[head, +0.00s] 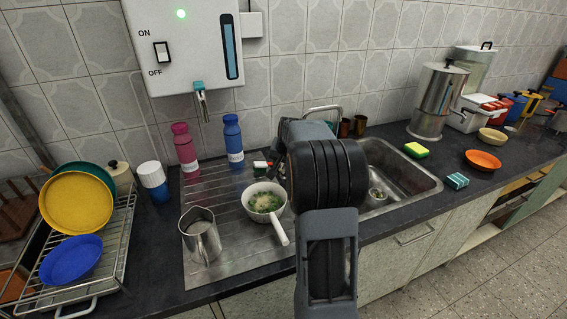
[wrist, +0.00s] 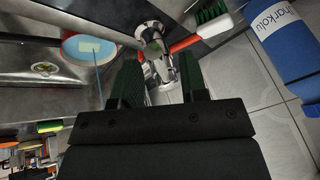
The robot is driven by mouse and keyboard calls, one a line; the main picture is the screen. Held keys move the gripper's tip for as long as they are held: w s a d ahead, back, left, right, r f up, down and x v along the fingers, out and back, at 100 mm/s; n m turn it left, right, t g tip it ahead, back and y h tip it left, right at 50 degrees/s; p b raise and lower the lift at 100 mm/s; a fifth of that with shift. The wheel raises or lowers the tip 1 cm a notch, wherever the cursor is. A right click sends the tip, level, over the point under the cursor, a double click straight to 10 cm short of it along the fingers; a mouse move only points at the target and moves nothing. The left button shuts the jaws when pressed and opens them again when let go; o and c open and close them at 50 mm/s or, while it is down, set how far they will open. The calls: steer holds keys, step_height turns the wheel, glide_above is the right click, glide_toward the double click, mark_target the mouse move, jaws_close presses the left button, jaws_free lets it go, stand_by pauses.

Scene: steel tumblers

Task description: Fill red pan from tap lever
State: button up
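My gripper (wrist: 160,84) is open in the wrist view, with its two dark fingers spread and a gap between them. The chrome tap with its lever (wrist: 165,72) shows through this gap, close to the fingertips. I cannot tell whether they touch. A round pan with a thin reddish rim (wrist: 68,42) stands in the sink, with a pale blue surface like water inside. A thin pale blue line, seemingly a water stream, runs to it. In the head view my arm hides the pan and the lever; only the tap's curved spout (head: 322,109) shows.
The steel sink (head: 405,178) lies right of my arm. A white pan (head: 278,229), steel jug (head: 201,237) and blue bottle (head: 233,140) stand on the drainer at left. A red-handled brush (wrist: 185,43) lies near the tap. A dish rack (head: 115,245) is far left.

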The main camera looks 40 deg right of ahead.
steer(key=shift+c, duration=0.5)
jaws_close()
